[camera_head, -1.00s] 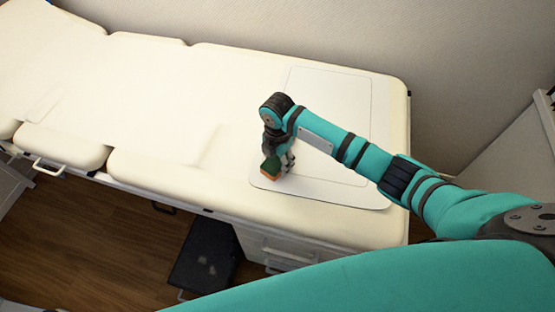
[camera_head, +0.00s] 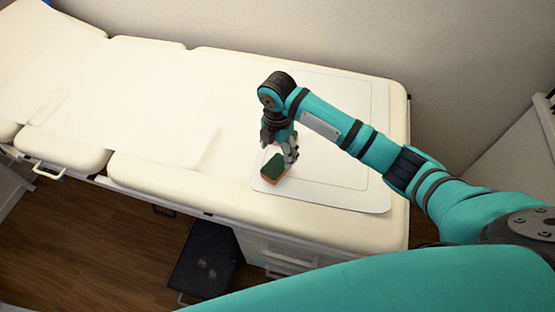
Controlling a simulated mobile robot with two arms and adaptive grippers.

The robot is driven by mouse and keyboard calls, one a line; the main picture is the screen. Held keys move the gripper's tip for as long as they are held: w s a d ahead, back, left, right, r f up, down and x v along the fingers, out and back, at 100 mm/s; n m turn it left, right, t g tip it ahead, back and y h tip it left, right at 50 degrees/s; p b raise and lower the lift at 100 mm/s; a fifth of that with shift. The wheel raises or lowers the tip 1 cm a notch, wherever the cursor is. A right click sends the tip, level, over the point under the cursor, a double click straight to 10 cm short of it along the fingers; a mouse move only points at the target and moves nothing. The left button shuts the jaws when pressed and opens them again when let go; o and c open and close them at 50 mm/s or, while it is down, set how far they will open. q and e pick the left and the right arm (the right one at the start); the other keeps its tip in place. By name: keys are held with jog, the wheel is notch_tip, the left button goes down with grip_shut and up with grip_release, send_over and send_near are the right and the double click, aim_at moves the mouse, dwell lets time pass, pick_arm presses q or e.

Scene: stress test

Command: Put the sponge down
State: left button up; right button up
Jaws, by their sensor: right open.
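The sponge (camera_head: 274,169), dark green on top with an orange lower side, rests at the front left edge of a flat white sheet (camera_head: 335,195) on the padded table. My right gripper (camera_head: 288,157) is just above and behind it, pointing down, with its fingers apart. The sponge shows clear in front of the fingers; whether a finger still touches it I cannot tell. My left gripper is out of view.
The cream padded examination table (camera_head: 150,90) has wide bare room to the left. A wall runs behind it. A dark step (camera_head: 203,255) stands on the wooden floor below, beside white drawers (camera_head: 285,253).

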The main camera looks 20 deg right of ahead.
aim_at(277, 164)
notch_tip(277, 164, up, 5)
jog(key=shift+r, duration=0.1)
dwell(0.7)
